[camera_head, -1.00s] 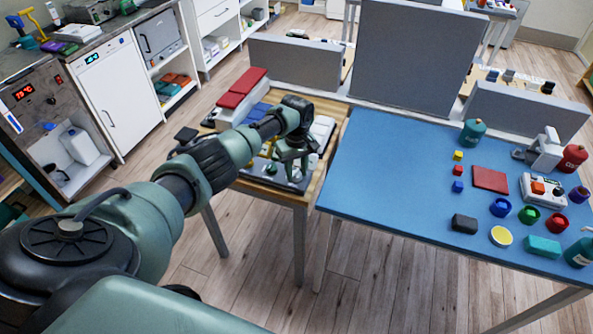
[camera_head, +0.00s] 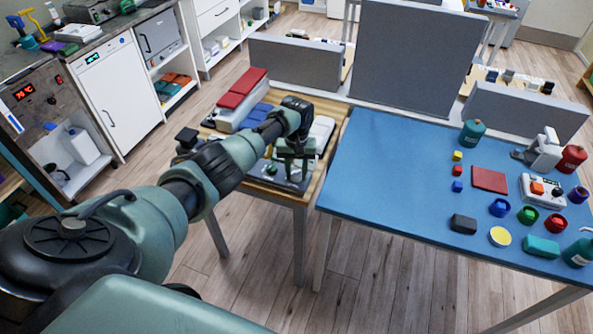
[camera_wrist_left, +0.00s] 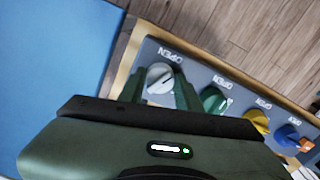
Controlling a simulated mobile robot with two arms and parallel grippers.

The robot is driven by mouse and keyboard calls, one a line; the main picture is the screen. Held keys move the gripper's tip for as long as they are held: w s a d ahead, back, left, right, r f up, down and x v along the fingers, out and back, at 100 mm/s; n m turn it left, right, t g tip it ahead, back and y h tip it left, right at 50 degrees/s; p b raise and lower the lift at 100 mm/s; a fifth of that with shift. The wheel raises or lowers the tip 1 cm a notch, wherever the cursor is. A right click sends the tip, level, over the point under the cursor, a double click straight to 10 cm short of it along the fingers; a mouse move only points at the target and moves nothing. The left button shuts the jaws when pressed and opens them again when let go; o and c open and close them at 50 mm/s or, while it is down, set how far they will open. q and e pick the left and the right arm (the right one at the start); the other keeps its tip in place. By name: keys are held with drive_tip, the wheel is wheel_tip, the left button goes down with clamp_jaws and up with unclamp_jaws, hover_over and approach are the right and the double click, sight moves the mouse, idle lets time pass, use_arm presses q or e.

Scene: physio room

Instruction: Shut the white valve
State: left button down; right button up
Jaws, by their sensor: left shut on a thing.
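The white valve (camera_wrist_left: 160,78) is a round knob with a dark line across it. In the left wrist view it sits at the left end of a row on a dark panel (camera_wrist_left: 215,78), beside a label reading OPEN. My left gripper (camera_wrist_left: 158,90) is shut on the white valve, with one finger on each side of it. In the head view my left gripper (camera_head: 297,168) reaches down onto the panel on the wooden table and hides the white valve. My right gripper is in neither view.
Beside the white valve are a green valve (camera_wrist_left: 213,100), a yellow valve (camera_wrist_left: 258,121) and a blue valve (camera_wrist_left: 288,135). A red and grey box (camera_head: 242,100) stands behind the panel. A blue table (camera_head: 390,190) with small objects adjoins on the right.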

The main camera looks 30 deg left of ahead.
sight(296, 172)
use_arm(q)
drive_tip(key=m, duration=0.6)
drive_tip(key=shift+m, duration=0.3)
drive_tip(key=m, duration=0.3)
drive_tip(key=shift+m, duration=1.3)
drive_tip(key=shift+r, duration=0.1)
drive_tip(key=c, duration=1)
unclamp_jaws()
wheel_tip(296, 172, up, 8)
drive_tip(key=shift+f+b, duration=0.1)
drive_tip(key=shift+b, duration=0.3)
